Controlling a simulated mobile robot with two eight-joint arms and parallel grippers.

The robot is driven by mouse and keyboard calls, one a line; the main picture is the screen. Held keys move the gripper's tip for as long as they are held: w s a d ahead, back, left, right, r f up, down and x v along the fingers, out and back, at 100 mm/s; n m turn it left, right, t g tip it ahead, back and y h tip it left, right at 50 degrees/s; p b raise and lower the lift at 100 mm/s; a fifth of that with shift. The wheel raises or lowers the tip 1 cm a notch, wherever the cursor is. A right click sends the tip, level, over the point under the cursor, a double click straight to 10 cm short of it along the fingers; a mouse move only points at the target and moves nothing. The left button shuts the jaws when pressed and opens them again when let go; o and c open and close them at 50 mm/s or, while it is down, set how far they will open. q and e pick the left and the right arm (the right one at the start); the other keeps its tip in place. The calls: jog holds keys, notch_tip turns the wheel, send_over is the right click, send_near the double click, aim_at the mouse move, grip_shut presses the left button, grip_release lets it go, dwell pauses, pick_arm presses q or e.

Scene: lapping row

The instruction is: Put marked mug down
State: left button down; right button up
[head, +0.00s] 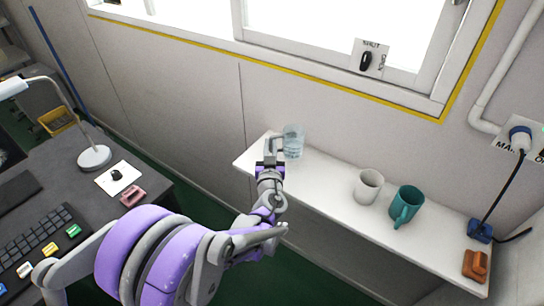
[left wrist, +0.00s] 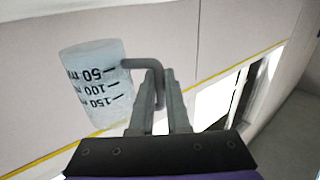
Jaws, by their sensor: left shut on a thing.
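The marked mug (head: 293,141) is clear, with a grey handle, at the left end of the white shelf (head: 330,190). In the left wrist view the mug (left wrist: 92,85) shows dark volume marks reading 50, 100 and 150, and looks tilted in that picture. My left gripper (head: 272,150) is at the left side of the mug. In the left wrist view its fingers (left wrist: 160,90) are shut on the mug's grey handle. I cannot tell whether the mug's base touches the shelf. My right gripper is not in view.
A white mug (head: 368,187) and a teal mug (head: 406,205) stand farther right on the shelf. A blue plug (head: 480,231) and an orange-brown block (head: 475,264) are at its right end. The shelf between the marked and white mugs is clear.

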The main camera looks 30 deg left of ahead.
pick_arm(q)
jog(key=shift+f+b, duration=0.4)
jog(key=shift+f, duration=1.4)
jog(key=shift+f, duration=0.2)
jog(key=c, duration=0.9)
grip_release()
jog(key=shift+r, duration=0.1)
